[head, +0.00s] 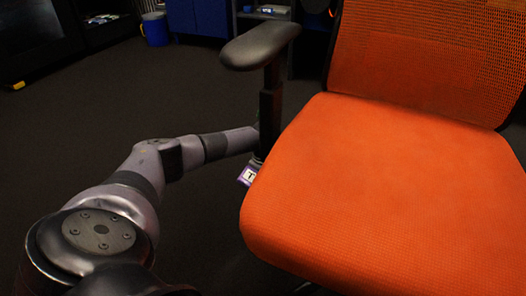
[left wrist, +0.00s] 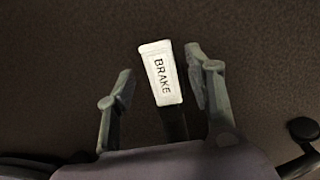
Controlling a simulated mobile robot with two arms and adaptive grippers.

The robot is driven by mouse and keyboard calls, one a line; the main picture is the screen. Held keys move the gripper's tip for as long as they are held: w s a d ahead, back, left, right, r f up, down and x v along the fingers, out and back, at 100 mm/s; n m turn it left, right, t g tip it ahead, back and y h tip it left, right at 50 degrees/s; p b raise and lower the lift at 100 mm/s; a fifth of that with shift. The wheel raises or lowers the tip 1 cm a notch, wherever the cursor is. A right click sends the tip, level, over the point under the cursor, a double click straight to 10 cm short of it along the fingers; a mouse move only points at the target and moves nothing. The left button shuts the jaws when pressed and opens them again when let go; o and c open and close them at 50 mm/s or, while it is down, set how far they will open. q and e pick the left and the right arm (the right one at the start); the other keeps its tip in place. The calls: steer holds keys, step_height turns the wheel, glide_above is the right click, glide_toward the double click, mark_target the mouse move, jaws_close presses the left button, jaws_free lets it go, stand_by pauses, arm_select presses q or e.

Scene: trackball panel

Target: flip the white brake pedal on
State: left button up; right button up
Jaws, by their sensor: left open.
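The white brake pedal (left wrist: 161,73), marked BRAKE, shows in the left wrist view on a dark stem. My left gripper (left wrist: 163,85) is open, with one finger on each side of the pedal. The right finger is close beside the pedal's edge; I cannot tell whether it touches. A wider gap lies between the pedal and the left finger. In the head view my left arm reaches to the chair's side below the armrest, and its gripper and the pedal are hidden there. My right gripper is in neither view.
An orange office chair (head: 375,190) fills the right of the head view. Its black armrest (head: 260,45) stands above my left arm's end. Dark carpet (head: 130,90) is open on the left. A blue bin (head: 155,29) and cabinets stand at the back.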

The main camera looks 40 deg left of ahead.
arm_select(q)
steer(key=shift+f, duration=0.65)
steer(key=shift+c, duration=0.2)
jaws_close()
